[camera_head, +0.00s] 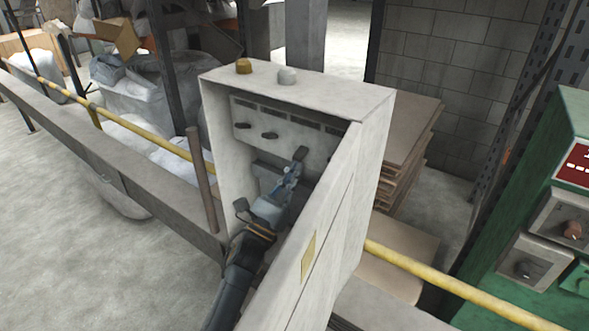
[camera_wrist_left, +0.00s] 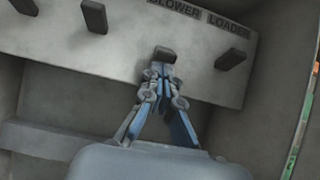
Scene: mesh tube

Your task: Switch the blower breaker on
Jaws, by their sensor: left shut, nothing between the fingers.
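The blower breaker is a dark lever (camera_wrist_left: 165,54) on the pale panel, below the label BLOWER (camera_wrist_left: 174,8) in the left wrist view. In the head view the same lever (camera_head: 301,153) shows inside the open grey cabinet (camera_head: 228,162). My left gripper (camera_wrist_left: 162,70) is shut and empty, its fingertips right at the lever's lower end. I cannot tell whether they touch it. In the head view the left gripper (camera_head: 291,175) reaches into the cabinet past the open door. My right gripper is not in view.
The loader lever (camera_wrist_left: 230,60) is right of the blower lever, and another lever (camera_wrist_left: 95,16) is left of it. The cabinet door (camera_head: 308,250) stands open beside my arm. A yellow rail (camera_head: 450,285) and a green machine (camera_head: 530,200) are at the right.

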